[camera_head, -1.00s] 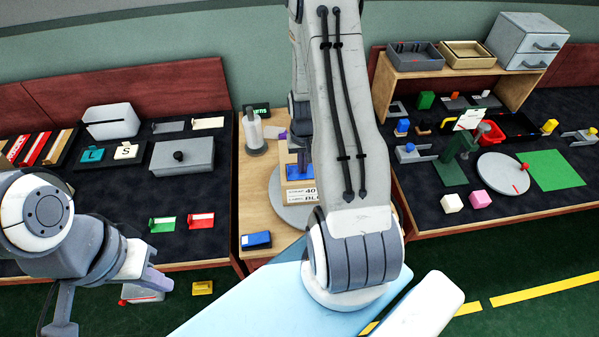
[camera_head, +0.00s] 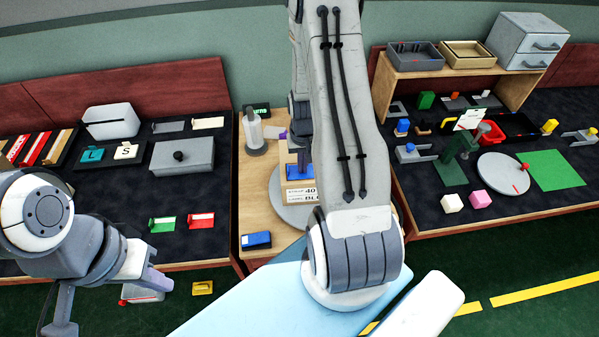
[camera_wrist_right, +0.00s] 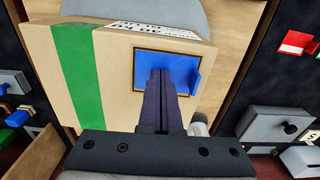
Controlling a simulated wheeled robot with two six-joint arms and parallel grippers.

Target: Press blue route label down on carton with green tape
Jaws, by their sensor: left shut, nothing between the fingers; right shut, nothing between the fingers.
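The carton (camera_wrist_right: 115,75) fills the middle of the right wrist view, with a green tape strip (camera_wrist_right: 75,70) on its left part. The blue route label (camera_wrist_right: 146,62) lies on the carton's face to the right of the tape, its raised blue tab (camera_wrist_right: 195,76) standing at its right side. My right gripper (camera_wrist_right: 160,72) is shut and empty, its fingertips over the label; I cannot tell whether they touch it. In the head view my right arm hides most of the carton (camera_head: 300,184). My left gripper (camera_head: 160,281) is shut and empty at the lower left, away from the carton.
The carton is on a grey round plate (camera_head: 284,212) on the wooden table. A blue holder (camera_head: 257,240) lies near its front edge. Dark side tables hold red and green holders (camera_head: 201,220), a grey lidded box (camera_head: 182,156) and a grey disc (camera_head: 503,173).

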